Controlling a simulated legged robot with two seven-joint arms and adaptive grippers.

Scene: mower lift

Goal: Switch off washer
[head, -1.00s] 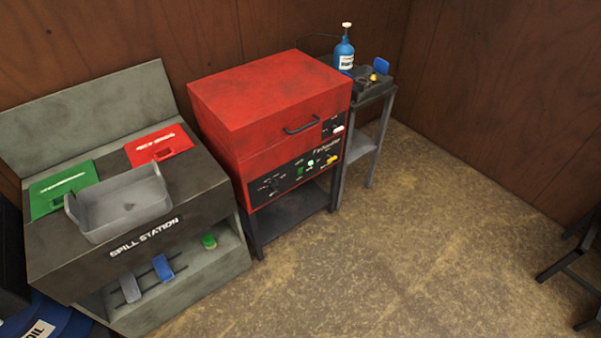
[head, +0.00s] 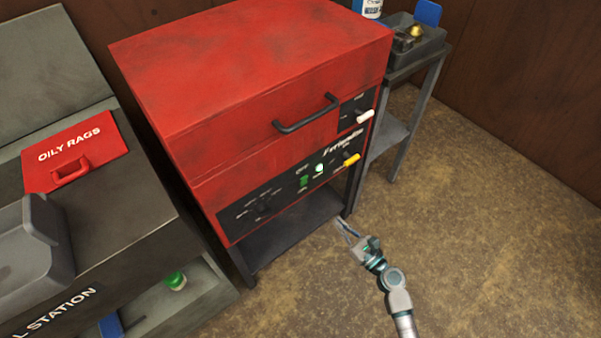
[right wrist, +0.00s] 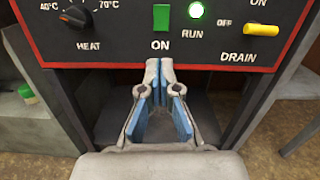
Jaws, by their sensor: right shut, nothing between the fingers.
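The red washer (head: 250,90) stands on a dark frame in the middle of the head view. Its black front panel (head: 285,195) carries a green switch (head: 304,182), a lit green run light (head: 319,169) and a yellow drain lever (head: 351,160). In the right wrist view the green switch (right wrist: 161,17) sits above the word ON, with the lit run light (right wrist: 196,10) and the yellow drain lever (right wrist: 261,29) to its right. My right gripper (head: 341,222) is shut and empty, in front of and below the panel; its tips (right wrist: 159,64) show just under the switch. My left gripper is not in view.
A heat knob (right wrist: 76,15) is left of the switch. A white lever (head: 364,116) is higher on the washer, beside the lid handle (head: 306,113). The spill station (head: 130,230) stands left, a side stand (head: 400,130) right. Floor in front is clear.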

